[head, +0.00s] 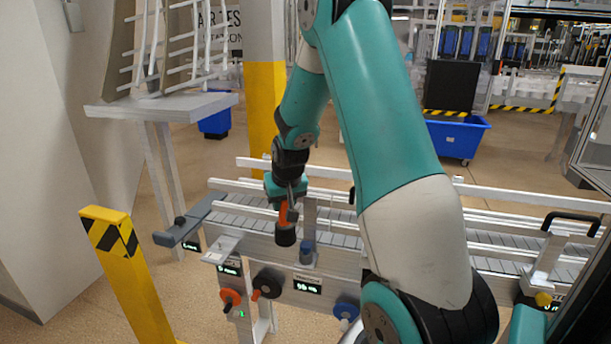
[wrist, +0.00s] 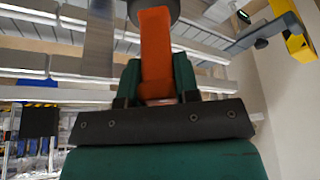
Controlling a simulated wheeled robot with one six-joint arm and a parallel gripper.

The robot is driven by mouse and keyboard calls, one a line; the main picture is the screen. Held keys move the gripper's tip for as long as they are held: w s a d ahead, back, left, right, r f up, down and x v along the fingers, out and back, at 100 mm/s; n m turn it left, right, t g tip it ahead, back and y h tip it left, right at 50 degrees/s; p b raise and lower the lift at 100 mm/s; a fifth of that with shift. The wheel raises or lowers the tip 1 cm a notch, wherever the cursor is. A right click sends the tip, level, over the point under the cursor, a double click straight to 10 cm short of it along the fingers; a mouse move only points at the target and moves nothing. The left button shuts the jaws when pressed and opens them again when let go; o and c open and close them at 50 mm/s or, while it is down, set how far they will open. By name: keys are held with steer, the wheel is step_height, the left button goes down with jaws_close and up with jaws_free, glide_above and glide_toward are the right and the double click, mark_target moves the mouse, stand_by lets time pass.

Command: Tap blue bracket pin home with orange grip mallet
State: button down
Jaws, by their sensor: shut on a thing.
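My gripper (head: 286,196) is shut on the orange grip of the mallet (head: 284,213). The mallet hangs down with its dark cylindrical head (head: 285,235) lowest. In the wrist view the orange grip (wrist: 156,45) rises from between the jaws of my gripper (wrist: 157,82), and part of the grey head shows at the top edge. A blue pin (head: 306,246) stands on a grey bracket at the conveyor's front side, just right of the mallet head. The head appears slightly higher than the pin and apart from it; the exact gap in depth is unclear.
The railed conveyor (head: 340,227) runs behind the pin. A grey upright post stands close behind the pin. Below are a small display (head: 307,287), an orange knob (head: 230,297), a black knob (head: 267,284) and a blue knob (head: 346,310). A yellow post (head: 127,275) stands front left.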

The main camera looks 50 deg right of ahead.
steer(key=s+d+r+m, duration=0.1)
steer(key=s+d+r, duration=0.1)
steer(key=d+r, duration=0.2)
steer(key=shift+s+d+r+m+h+p, duration=0.2)
steer(key=shift+d+r+m+h+p, duration=0.15)
steer(key=shift+d, duration=0.65)
steer(key=shift+a+f+b, duration=0.1)
steer(key=shift+f+b, duration=1.65)
steer(key=shift+f, duration=0.6)
step_height(320, 180, down, 4)
steer(key=b, duration=0.3)
steer(key=shift+f, duration=0.15)
steer(key=shift+r+p, duration=1.3)
steer(key=shift+r, duration=0.5)
